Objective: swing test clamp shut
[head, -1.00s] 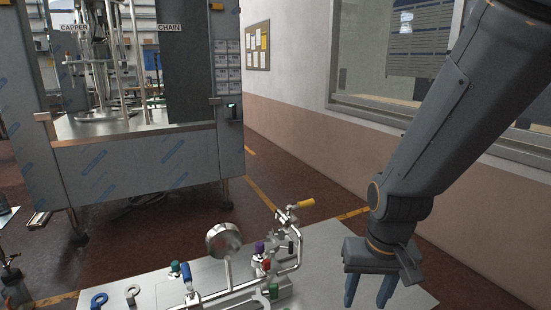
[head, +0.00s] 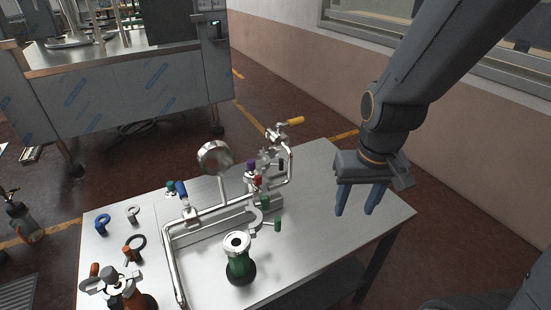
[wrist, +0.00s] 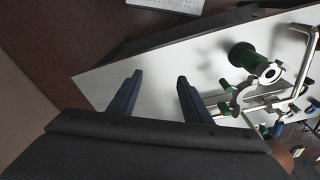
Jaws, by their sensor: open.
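A grey metal clamp with green-tipped handles (head: 259,217) is on the table beside the pipe rig, in the middle of the head view. It also shows in the wrist view (wrist: 240,97), right of my fingers. Its arms look spread apart, but its small size leaves the exact angle unclear. A green fitting with a metal ring top (head: 238,258) stands upright in front of it; it shows in the wrist view too (wrist: 249,61). My gripper (head: 356,203) is open and empty, fingers pointing down, above the table's right part and to the clamp's right.
The table (head: 325,165) carries a bent steel pipe (head: 168,262), a round gauge (head: 214,157) and a yellow-handled valve (head: 291,122). Small ring tools lie at the left, near an orange-handled device (head: 117,285). The table's right part is clear. A steel machine (head: 125,90) stands behind.

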